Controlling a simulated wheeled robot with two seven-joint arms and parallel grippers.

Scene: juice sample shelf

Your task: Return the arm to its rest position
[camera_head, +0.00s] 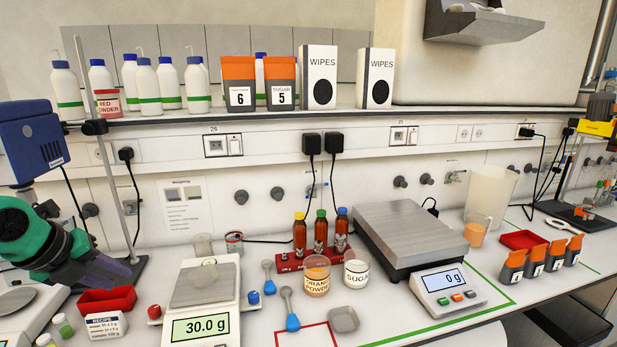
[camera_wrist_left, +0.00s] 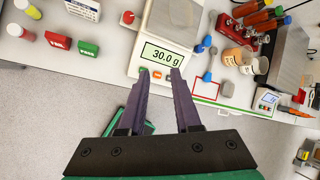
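My left gripper (camera_head: 118,275) comes in from the left in the head view, a green and dark arm with purplish fingers, above the left part of the bench near the red tray (camera_head: 106,301). In the left wrist view, my left gripper (camera_wrist_left: 161,72) shows two purple fingers apart with nothing between them. Beyond the fingertips in that view is the front of the balance (camera_wrist_left: 172,44), which reads 30.0 g. The balance also shows in the head view (camera_head: 202,325). My right gripper is in neither view.
A blue device (camera_head: 33,140) on a stand is close to my left arm. A recipe label box (camera_head: 106,325) stands before the red tray. An orange powder jar (camera_head: 316,276), sugar jar (camera_head: 356,273) and large scale (camera_head: 410,235) stand further right. Open floor (camera_wrist_left: 50,130) lies before the bench.

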